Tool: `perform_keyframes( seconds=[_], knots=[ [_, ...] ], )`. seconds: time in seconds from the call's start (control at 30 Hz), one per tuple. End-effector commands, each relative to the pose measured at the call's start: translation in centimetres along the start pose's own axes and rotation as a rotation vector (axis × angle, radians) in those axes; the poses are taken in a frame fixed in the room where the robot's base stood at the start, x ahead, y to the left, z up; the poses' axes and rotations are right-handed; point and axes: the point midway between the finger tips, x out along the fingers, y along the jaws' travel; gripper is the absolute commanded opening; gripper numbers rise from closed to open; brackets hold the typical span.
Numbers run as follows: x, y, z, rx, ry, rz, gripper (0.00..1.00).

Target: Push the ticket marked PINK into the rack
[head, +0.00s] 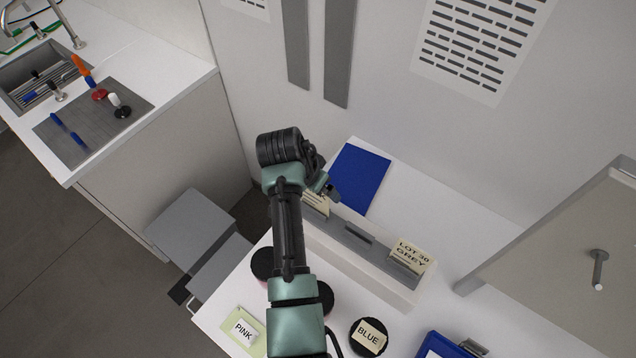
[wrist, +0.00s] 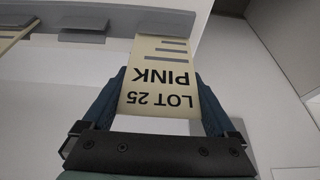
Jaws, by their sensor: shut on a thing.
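My gripper (wrist: 160,88) is shut on a cream ticket (wrist: 158,62) marked LOT 25 PINK, which reads upside down in the wrist view. The ticket's far end meets the grey strip of the rack (wrist: 98,22); I cannot tell how deep it sits. In the head view the rack (head: 330,238) is a long pale block with a grey top, and my gripper (head: 326,190) is at its far left end. A cream ticket edge shows beside the gripper there. A LOT 30 GREY ticket (head: 410,256) stands at the rack's right end.
A blue sheet (head: 360,178) lies behind the rack. In front are a black-lidded jar marked BLUE (head: 368,337), other dark lids partly behind my arm, and a PINK label (head: 243,331) on a pale green card. A blue clipboard (head: 440,347) lies at the front right.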

Motion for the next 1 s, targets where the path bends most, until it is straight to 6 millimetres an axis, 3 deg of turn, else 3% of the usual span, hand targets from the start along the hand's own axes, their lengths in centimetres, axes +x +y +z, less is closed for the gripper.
perform_keyframes(
  seconds=[0.7, 1.0],
  knots=[
    [2.1, 0.0, 0.9, 0.0, 0.0, 0.0, 0.41],
    [1.9, 0.0, 0.8, 0.0, 0.0, 0.0, 0.41]
  ],
)
